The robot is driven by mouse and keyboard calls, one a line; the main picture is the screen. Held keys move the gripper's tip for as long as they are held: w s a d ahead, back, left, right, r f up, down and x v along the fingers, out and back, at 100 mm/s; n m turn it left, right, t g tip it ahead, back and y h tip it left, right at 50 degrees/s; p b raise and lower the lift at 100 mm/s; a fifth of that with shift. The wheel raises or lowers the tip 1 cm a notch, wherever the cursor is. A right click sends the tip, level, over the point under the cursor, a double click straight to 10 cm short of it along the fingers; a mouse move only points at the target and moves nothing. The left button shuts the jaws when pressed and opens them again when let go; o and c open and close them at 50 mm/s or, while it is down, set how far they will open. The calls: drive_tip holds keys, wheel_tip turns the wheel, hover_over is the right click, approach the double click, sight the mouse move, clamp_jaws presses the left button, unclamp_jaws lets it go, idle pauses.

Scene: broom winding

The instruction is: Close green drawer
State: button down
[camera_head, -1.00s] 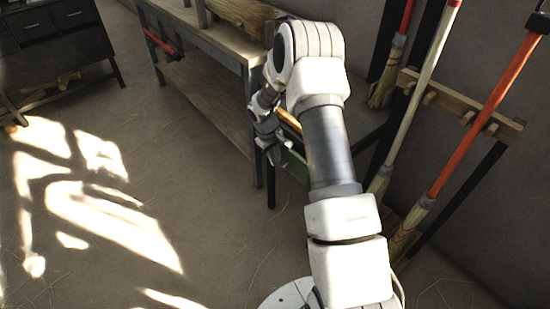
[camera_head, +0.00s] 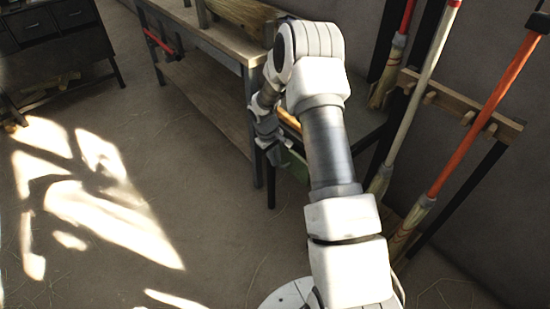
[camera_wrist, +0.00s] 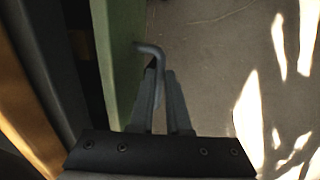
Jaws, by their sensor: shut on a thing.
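The green drawer (camera_head: 296,166) shows in the head view beneath the dark bench, mostly hidden behind my arm. In the wrist view its green front (camera_wrist: 121,55) runs down the left side, with a dark gap between it and the bench frame. A bent grey handle (camera_wrist: 151,49) sticks out from the green front. My gripper (camera_wrist: 161,75) is at this handle, its two fingers close together and shut on it. In the head view my gripper (camera_head: 271,146) is beside the drawer front; the fingertips are hard to make out there.
A wooden workbench (camera_head: 205,45) with a red-handled vise (camera_head: 160,45) stands behind, at upper left. Brooms (camera_head: 480,125) lean on a wooden rack (camera_head: 465,105) at right. A dark cabinet (camera_head: 55,45) is at far left. The floor left of the gripper is clear.

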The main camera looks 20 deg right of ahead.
sight(285, 152)
drive_tip(key=shift+w+d+r, duration=0.1)
drive_tip(key=shift+w+d, duration=0.15)
drive_tip(key=shift+d, duration=0.45)
drive_tip(key=shift+w+d+f, duration=0.1)
drive_tip(key=shift+w+d, duration=0.1)
drive_tip(key=shift+d, duration=0.5)
drive_tip(key=shift+w+d+r, duration=0.1)
drive_tip(key=shift+w+d, duration=0.15)
drive_tip(key=shift+d, duration=0.45)
drive_tip(key=c, duration=0.9)
unclamp_jaws()
drive_tip(key=shift+d, duration=0.1)
drive_tip(key=shift+p, duration=0.3)
drive_tip(key=a+r+p, duration=0.1)
drive_tip(key=r, duration=0.4)
drive_tip(key=a+r+p, duration=0.1)
drive_tip(key=r+p, duration=0.1)
drive_tip(key=r, duration=0.4)
drive_tip(key=s+a+r+p, duration=0.1)
drive_tip(key=r, duration=0.5)
drive_tip(key=shift+a, duration=0.2)
